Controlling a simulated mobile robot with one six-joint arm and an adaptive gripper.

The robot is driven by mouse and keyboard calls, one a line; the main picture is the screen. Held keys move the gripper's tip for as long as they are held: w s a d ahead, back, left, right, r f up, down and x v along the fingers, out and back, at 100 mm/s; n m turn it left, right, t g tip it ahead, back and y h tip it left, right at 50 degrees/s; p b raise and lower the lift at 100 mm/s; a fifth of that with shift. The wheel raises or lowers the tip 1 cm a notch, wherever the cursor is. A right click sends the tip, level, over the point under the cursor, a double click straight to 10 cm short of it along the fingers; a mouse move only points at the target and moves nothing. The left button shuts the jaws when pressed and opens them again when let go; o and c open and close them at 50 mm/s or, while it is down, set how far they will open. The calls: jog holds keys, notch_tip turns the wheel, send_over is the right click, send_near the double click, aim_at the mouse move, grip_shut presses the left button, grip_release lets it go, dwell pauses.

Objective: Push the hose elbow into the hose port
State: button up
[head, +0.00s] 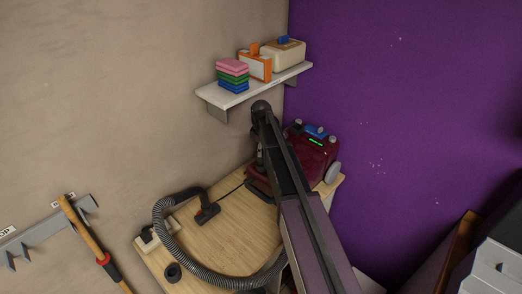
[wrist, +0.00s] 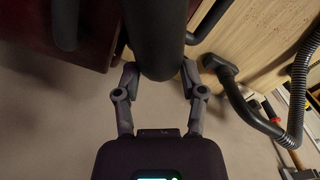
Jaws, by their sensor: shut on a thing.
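My gripper (wrist: 160,78) is shut on a thick black tube piece, which looks like the hose elbow (wrist: 156,38). The elbow runs up out of the top of the wrist view between the two fingers. The dark red machine (head: 322,152) stands at the back of the table, with a green lit display; its dark red side (wrist: 92,25) is close to the left of the elbow in the wrist view. My arm hides my gripper and part of the machine in the head view. I cannot make out the hose port, or whether the elbow touches it.
A ribbed grey hose (head: 163,235) loops over the wooden table (head: 225,240). A black floor nozzle (head: 207,212) lies on the table. A shelf (head: 250,90) with sponges and boxes hangs above. A purple wall (head: 400,110) stands behind the machine.

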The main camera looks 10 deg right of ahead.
jog(key=shift+f+b, duration=0.9)
jog(key=shift+f, duration=0.05)
jog(key=o, duration=1.3)
jog(key=shift+c, duration=0.2)
jog(key=shift+r+p, duration=4.05)
jog(key=s+f+m+b, duration=0.3)
jog(key=s+m, duration=0.1)
jog(key=s, duration=0.5)
jog(key=s+f+m+b, duration=0.3)
jog(key=s+m, duration=0.1)
jog(key=s, duration=0.6)
jog(key=s+f+m+b, duration=0.4)
jog(key=s+m, duration=0.1)
jog(key=s, duration=0.5)
jog(key=shift+a, duration=0.3)
